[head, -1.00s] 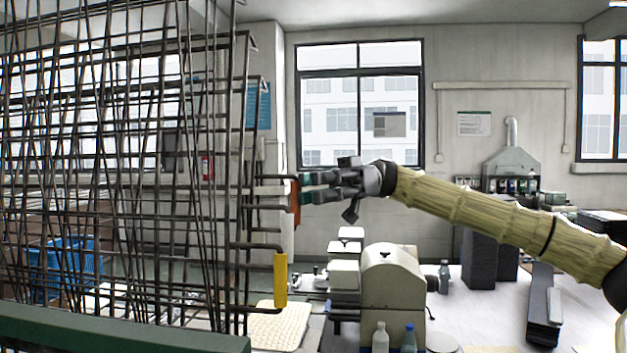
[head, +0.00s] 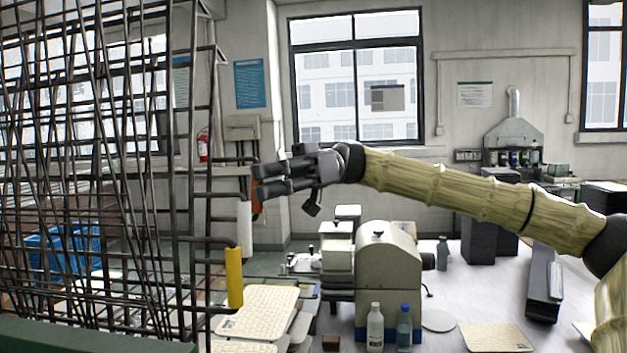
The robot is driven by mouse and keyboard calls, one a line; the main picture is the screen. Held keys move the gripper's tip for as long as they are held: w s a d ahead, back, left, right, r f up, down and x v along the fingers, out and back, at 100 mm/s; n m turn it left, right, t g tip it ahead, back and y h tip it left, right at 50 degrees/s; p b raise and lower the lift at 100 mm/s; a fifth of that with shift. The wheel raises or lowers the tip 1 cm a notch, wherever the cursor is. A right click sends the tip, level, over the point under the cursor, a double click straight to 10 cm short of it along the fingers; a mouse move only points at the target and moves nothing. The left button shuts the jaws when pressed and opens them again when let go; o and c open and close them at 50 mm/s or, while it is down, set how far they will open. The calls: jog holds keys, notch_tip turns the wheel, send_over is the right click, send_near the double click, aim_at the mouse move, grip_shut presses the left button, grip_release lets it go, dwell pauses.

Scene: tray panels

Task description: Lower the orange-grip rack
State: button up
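Wire rack panels (head: 100,140) stand upright, one behind another, at the left of the head view, with grips on their right ends. The orange grip (head: 256,193) shows only as a narrow upright strip at my fingertips, partly hidden by them. My gripper (head: 262,181) reaches in from the right, its fingers pointing left and overlapping the top of the orange grip. I cannot tell whether the fingers are closed around it or just beside it. Which wires belong to the orange-grip rack is hard to make out.
A yellow grip (head: 234,277) is nearer and lower; a white grip (head: 245,222) hangs just below my fingers. A beige machine (head: 388,285), a clear bottle (head: 375,328) and a blue-capped bottle (head: 404,328) stand on the bench to the right. A green bar (head: 95,335) crosses the lower left.

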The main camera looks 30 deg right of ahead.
jog(key=shift+w+a, duration=0.35)
jog(key=shift+a, duration=0.3)
jog(key=shift+a+r, duration=0.1)
